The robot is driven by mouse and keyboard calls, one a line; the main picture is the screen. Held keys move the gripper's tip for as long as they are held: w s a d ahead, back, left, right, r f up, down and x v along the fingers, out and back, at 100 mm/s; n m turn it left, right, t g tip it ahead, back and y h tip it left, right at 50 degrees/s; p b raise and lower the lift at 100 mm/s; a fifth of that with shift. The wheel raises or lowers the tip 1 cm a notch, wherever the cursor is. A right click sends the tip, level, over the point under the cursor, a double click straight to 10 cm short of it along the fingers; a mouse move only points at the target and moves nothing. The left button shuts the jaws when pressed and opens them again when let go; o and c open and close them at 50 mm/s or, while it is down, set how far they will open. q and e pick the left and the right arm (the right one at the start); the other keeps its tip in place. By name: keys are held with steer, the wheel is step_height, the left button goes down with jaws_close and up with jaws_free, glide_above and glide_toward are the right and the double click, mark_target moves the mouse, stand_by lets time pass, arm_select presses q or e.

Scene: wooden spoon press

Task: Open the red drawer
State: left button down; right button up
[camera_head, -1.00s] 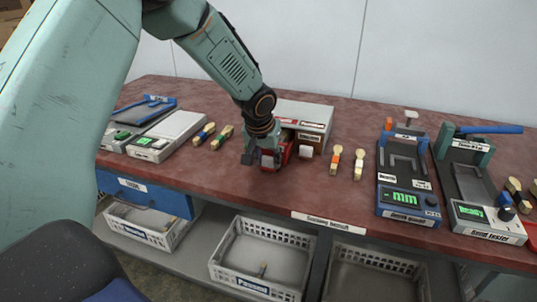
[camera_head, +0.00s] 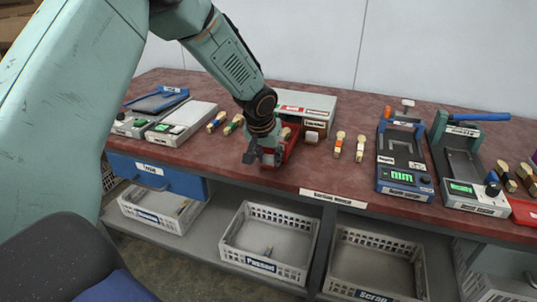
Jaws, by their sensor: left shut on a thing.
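The red drawer (camera_head: 291,146) sticks out from the front of a small white-topped cabinet (camera_head: 306,101) on the table. Part of its inside shows, with a small pale-tipped thing in it. My left gripper (camera_head: 264,158) is at the front of the drawer, shut on its handle, which the fingers mostly hide. My right gripper is not in view.
Several wooden spoons lie on both sides of the cabinet. Scales (camera_head: 181,124) stand at the left and testers (camera_head: 403,160) at the right. A blue drawer (camera_head: 158,177) and white baskets (camera_head: 268,243) are below the table edge. Table in front of the red drawer is clear.

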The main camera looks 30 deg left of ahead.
arm_select(q)
steer(key=shift+w+r, duration=0.1)
steer(key=shift+w, duration=0.1)
steer(key=c, duration=0.9)
jaws_free()
steer(key=shift+s, duration=0.1)
steer(key=v, duration=1.1)
steer(key=shift+s+r, duration=0.25)
steer(key=shift+r, duration=0.1)
